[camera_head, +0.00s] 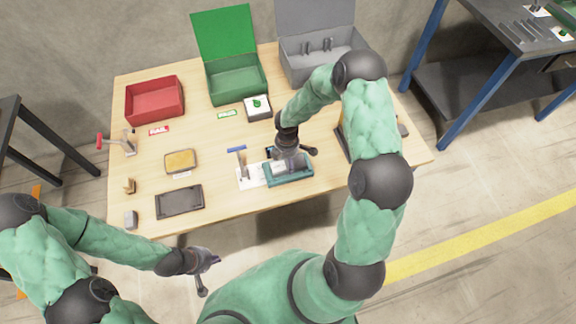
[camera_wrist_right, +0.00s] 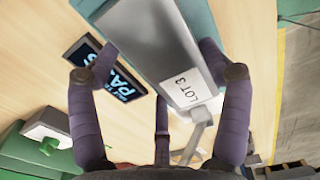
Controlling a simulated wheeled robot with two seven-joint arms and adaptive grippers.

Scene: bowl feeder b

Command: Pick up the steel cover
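The steel cover (camera_wrist_right: 150,40) is a grey block-like piece with a white "LOT 3" label on its end in the right wrist view. It lies on a teal base (camera_wrist_right: 202,15); in the head view the teal base (camera_head: 290,178) is near the table's front edge. My right gripper (camera_wrist_right: 158,58) has its purple fingers spread on both sides of the cover. No firm grip shows. In the head view my right gripper (camera_head: 288,160) is right above the cover, hiding much of it. My left gripper (camera_head: 205,268) hangs off the table's front edge, too small to read.
A dark display reading "PA..." (camera_wrist_right: 98,65) lies beside the cover. A red bin (camera_head: 155,100), green box (camera_head: 237,85) and grey box (camera_head: 325,65) stand at the back. A black tray (camera_head: 179,201) lies front left.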

